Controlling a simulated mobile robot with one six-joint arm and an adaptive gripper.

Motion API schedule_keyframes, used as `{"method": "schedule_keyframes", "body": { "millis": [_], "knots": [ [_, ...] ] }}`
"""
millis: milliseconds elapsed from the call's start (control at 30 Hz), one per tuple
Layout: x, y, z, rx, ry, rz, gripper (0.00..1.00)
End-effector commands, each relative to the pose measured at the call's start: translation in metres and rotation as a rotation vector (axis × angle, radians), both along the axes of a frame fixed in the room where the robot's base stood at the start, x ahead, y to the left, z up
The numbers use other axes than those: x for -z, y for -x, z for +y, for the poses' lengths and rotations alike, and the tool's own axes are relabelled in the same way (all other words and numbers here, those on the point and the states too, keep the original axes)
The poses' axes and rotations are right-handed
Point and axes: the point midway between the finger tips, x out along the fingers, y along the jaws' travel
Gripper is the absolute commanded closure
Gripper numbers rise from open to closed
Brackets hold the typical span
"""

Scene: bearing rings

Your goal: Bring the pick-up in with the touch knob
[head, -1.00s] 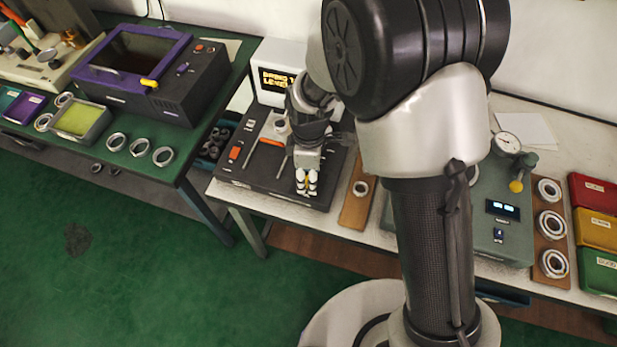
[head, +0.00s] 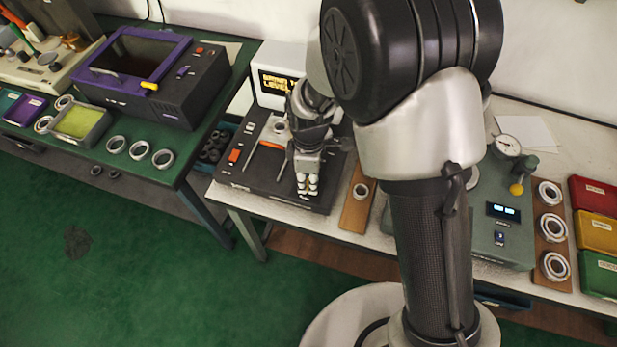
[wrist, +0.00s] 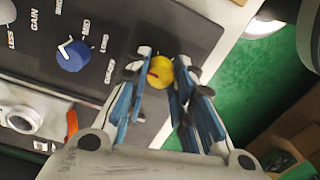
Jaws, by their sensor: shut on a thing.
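The touch knob, a yellow knob with a red mark (wrist: 160,72), is on the dark panel of the tester (head: 262,176). My gripper (head: 307,184) is over the panel's front right part, its fingers pointing down. In the wrist view, my gripper's fingertips (wrist: 161,74) are shut on the yellow knob, one on each side. A bearing ring (wrist: 26,117) sits on the tester at the wrist view's left. An orange-red piece (wrist: 72,124) is beside it; I cannot tell whether this is the pick-up or whether it touches the ring.
A blue knob with a white pointer (wrist: 73,55) is beside the yellow one, near the word GAIN. A screen with yellow text (head: 277,84) stands behind the tester. A wooden board with one ring (head: 358,203) lies just right of the tester.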

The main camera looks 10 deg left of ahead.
Motion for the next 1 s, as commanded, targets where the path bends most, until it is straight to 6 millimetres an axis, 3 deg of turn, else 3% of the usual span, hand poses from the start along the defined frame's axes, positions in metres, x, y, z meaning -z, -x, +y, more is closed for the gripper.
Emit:
{"method": "schedule_keyframes", "body": {
  "millis": [467,1000],
  "knots": [
    [-0.0007,0.0,-0.0001,0.078,0.0,0.0,1.0],
    [-0.0013,-0.0006,-0.0006,0.537,-0.001,-0.001,1.0]
  ]
}}
